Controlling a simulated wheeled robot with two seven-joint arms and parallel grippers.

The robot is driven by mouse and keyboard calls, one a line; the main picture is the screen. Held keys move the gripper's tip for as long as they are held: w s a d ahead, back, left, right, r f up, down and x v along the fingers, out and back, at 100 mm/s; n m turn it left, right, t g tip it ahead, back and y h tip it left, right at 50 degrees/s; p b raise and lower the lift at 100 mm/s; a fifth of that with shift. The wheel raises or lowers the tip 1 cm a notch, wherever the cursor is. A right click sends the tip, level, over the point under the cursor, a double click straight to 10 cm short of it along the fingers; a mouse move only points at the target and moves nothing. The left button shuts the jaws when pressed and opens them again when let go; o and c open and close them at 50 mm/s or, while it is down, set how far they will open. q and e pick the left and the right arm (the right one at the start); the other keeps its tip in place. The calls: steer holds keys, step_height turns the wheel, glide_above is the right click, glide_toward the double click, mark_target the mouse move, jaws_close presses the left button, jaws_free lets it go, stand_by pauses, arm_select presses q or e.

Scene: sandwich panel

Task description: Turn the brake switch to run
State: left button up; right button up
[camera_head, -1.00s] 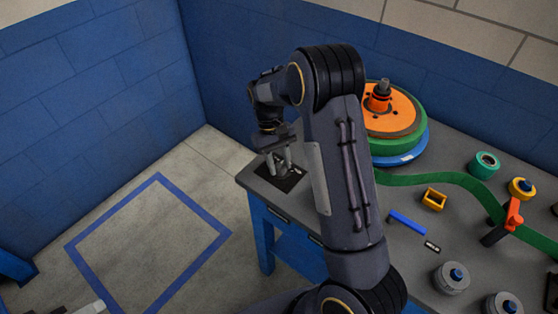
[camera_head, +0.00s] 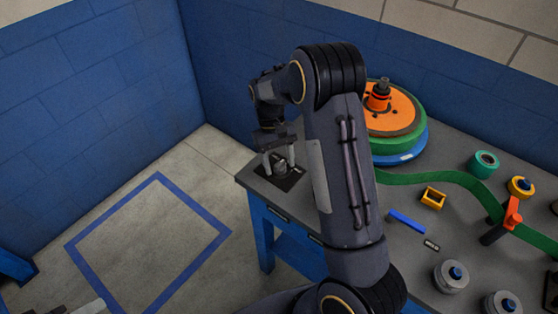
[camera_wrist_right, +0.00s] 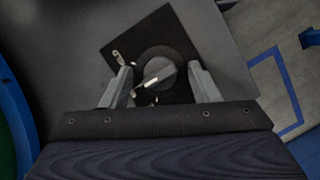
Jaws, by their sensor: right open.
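In the wrist view the bar slants from lower left to upper right. Small pale labels lie on the plate, too small to read. In the head view the knob (camera_head: 281,165) shows between the fingers of my right gripper (camera_head: 279,167). The right gripper (camera_wrist_right: 161,86) is open, pointing down, with one finger on each side of the knob and gaps visible. My left gripper is not clearly seen.
Blue walls stand behind. A blue-taped square (camera_head: 150,184) marks the floor at left.

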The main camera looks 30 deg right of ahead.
steer(key=v, duration=0.7)
steer(key=shift+r, duration=0.35)
steer(key=shift+w, duration=0.15)
